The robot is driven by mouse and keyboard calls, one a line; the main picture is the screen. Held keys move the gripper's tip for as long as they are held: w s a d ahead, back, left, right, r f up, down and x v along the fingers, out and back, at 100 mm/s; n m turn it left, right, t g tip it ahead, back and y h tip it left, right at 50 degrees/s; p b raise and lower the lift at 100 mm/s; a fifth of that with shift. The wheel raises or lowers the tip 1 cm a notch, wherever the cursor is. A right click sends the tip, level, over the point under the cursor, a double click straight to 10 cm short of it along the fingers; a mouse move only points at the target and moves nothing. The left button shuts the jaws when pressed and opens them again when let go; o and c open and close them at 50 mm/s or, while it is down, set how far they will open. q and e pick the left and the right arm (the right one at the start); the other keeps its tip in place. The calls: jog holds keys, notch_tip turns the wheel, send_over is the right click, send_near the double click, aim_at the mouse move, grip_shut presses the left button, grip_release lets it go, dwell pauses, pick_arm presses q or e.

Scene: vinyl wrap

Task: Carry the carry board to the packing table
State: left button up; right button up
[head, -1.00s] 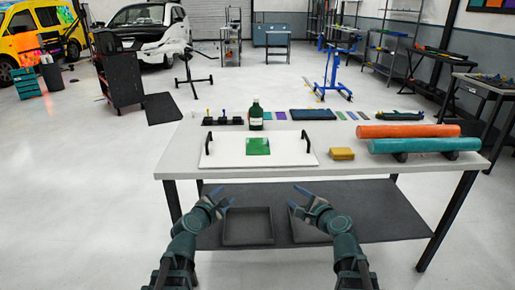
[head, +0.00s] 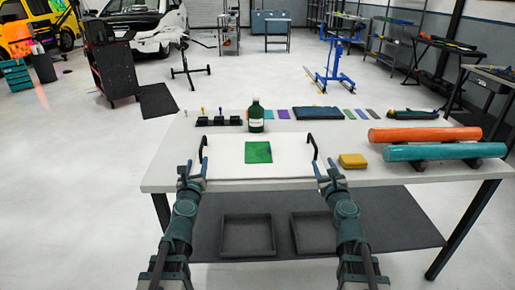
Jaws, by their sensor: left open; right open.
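The carry board (head: 225,165) is a white flat board with a black handle at each end, lying on the light table (head: 160,178). A green printed square (head: 258,152) lies on it. My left gripper (head: 190,172) is open at the board's left end, near the left handle (head: 203,147). My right gripper (head: 328,172) is open at the right end, near the right handle (head: 314,150). I cannot tell whether either gripper touches a handle. I cannot tell which table is the packing table.
A green bottle (head: 256,118) stands behind the board. A yellow block (head: 353,160) sits to its right, beside orange (head: 425,135) and teal (head: 445,151) rolls. Two dark trays (head: 247,235) rest on the lower shelf. Open floor (head: 75,190) lies left of the table.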

aim_at(204, 137)
pick_arm(q)
jog(key=shift+w, duration=0.15)
pick_arm(e)
jog(key=shift+w, duration=0.15)
pick_arm(q)
jog(key=w, duration=0.9)
jog(key=w+a, duration=0.1)
jog(key=w, duration=0.3)
jog(key=shift+w, duration=0.4)
pick_arm(e)
jog(key=w, duration=0.9)
jog(key=w+a, duration=0.1)
jog(key=w, duration=0.3)
jog(key=shift+w, duration=0.4)
pick_arm(q)
grip_shut()
pick_arm(e)
jog(key=shift+d, duration=0.1)
grip_shut()
